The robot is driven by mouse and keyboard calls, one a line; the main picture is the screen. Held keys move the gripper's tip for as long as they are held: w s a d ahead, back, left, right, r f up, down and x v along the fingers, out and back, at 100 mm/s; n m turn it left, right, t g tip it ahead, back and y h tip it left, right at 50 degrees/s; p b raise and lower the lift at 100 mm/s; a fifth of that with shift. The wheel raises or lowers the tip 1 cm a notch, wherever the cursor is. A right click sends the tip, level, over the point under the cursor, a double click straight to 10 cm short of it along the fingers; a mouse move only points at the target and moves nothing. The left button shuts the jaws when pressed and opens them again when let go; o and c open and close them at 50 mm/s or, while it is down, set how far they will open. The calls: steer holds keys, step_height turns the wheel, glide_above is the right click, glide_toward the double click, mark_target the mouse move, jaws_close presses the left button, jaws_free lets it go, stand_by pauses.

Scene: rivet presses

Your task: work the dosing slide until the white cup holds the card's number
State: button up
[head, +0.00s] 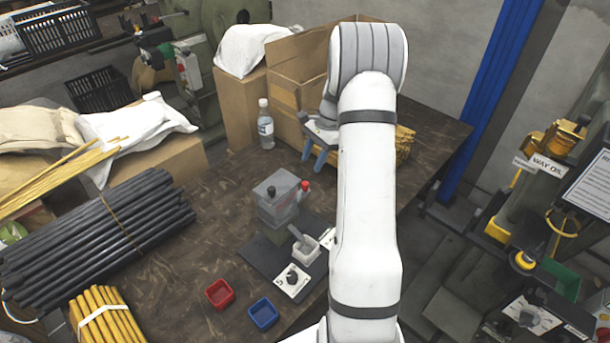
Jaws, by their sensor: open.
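The dosing device (278,203) is a grey box on a dark mat (262,256) on the brown table. A red knob (305,186) sticks up at its right side, probably on the slide. The white cup (307,250) stands in front of it, with a grey spout leaning down to it. The cup's contents are too small to tell. A white card (291,283) with a dark mark lies at the mat's front; its number is unreadable. A second white card (328,238) is partly hidden by my arm. My gripper (314,161), with blue fingers, is open and empty above the table behind the device.
A bottle (265,125) and cardboard boxes (285,85) stand behind my gripper. A red tray (219,293) and a blue tray (263,313) lie at the front. Bundled dark rods (95,235) and yellow rods (105,315) fill the left. My arm hides the table's right part.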

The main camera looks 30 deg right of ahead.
mark_target(305, 183)
steer(key=shift+m, duration=0.3)
steer(key=x, duration=0.2)
steer(key=p+x, duration=0.1)
steer(key=x, duration=0.2)
steer(key=d+x, duration=0.1)
steer(key=x, duration=0.2)
steer(key=shift+w+a+f, duration=0.1)
steer(key=shift+a+f, duration=0.05)
steer(key=shift+f, duration=0.25)
jaws_close()
